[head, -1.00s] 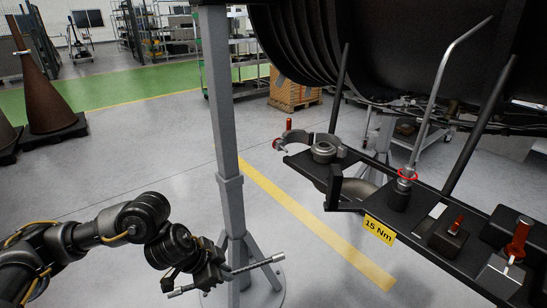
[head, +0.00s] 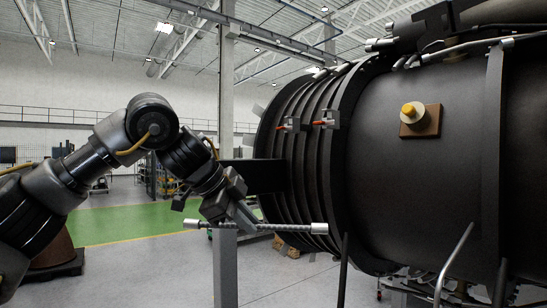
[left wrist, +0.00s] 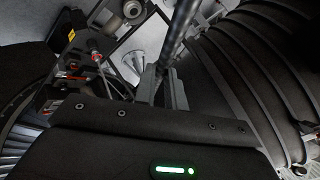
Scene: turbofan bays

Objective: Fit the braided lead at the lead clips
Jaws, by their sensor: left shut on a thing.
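My left gripper (head: 243,219) is shut on the braided lead (head: 275,226), a thin straight grey lead with bright metal ends, held across in front of the engine. In the left wrist view the lead (left wrist: 180,32) runs as a dark rod up from between the finger pads (left wrist: 163,88). Two small grey clips with red-orange levers, which look like the lead clips, sit on the ribbed casing: a left one (head: 290,125) and a right one (head: 329,119). The lead is below them and apart from them. My right gripper is not in view.
The large dark engine casing (head: 420,190) fills the right side. A brown block with a yellow knob (head: 410,112) is on the casing. Open floor lies left of the post.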

